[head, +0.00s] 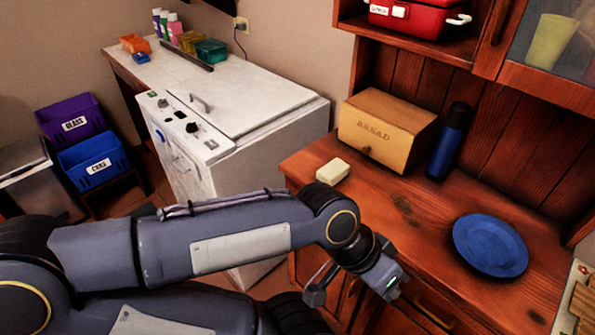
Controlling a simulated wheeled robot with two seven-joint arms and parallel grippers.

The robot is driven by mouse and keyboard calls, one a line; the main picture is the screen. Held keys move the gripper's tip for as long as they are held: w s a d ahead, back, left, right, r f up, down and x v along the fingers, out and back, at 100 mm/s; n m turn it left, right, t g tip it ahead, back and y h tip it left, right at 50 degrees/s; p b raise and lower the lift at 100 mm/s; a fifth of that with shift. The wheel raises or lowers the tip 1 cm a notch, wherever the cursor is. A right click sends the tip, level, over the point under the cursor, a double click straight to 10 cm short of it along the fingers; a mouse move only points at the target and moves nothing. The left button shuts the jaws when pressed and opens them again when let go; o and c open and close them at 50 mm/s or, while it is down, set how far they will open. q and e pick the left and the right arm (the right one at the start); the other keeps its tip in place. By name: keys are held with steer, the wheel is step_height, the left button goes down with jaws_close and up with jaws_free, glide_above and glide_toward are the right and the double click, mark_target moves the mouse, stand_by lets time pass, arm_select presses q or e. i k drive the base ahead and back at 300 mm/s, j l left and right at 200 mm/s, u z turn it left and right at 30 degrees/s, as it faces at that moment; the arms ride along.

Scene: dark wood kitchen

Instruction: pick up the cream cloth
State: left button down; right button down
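A small cream block-like item (333,171), which looks like the folded cream cloth, lies on the wooden counter (400,215) near its left end, in front of the bread box. My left arm reaches in from the left, across the front of the counter. My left gripper (355,287) is at the counter's front edge, below and right of the cream item and clearly apart from it. One finger shows at its left; the other is not clear, and I see nothing held. My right gripper is not in view.
A wooden bread box (386,130) and dark blue bottle (449,141) stand behind the cream item. A blue plate (490,246) lies to the right. The counter between plate and cream item is clear. A white appliance (240,110) stands left of the counter.

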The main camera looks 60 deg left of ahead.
mark_target(333, 172)
steer(key=u, duration=1.9)
